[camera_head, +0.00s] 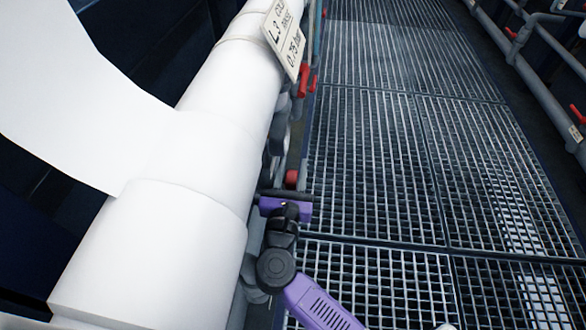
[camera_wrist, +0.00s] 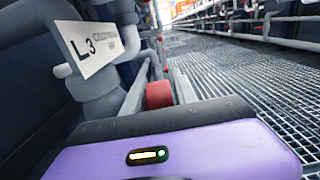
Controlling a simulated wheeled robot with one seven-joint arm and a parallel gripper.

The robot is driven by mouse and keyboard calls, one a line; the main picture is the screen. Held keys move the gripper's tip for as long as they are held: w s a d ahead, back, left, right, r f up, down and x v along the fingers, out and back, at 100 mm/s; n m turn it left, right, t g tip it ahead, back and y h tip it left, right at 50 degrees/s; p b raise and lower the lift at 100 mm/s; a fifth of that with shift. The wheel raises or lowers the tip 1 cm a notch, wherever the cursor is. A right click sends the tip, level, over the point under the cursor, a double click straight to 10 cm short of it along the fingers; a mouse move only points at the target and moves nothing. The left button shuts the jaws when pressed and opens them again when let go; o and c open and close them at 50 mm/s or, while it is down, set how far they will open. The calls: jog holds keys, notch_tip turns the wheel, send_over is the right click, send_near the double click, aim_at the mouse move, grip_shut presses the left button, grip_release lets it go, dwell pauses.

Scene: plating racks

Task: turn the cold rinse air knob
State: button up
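A red round knob (camera_head: 291,179) shows just beyond my gripper (camera_head: 287,195) in the head view, beside the large white pipe. In the wrist view the red knob (camera_wrist: 160,94) stands right ahead of the dark front edge of my gripper (camera_wrist: 155,119). I see no clear contact between them. A white sign reading L3 COLD and 0.75 bar (camera_head: 284,38) hangs on the pipe farther up. A white L3 sign (camera_wrist: 92,45) is at upper left in the wrist view.
The large white pipe (camera_head: 185,150) runs along the left, close to my gripper. Red handles (camera_head: 304,80) stick out farther along. Grey grating (camera_head: 375,160) on the right is clear. Another pipe (camera_head: 530,75) with red handles lines the far right.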

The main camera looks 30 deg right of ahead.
grip_shut()
jog(key=shift+r+t+h+b, duration=0.2)
jog(key=shift+t+h+b, duration=0.35)
jog(key=shift+b, duration=1.45)
grip_release()
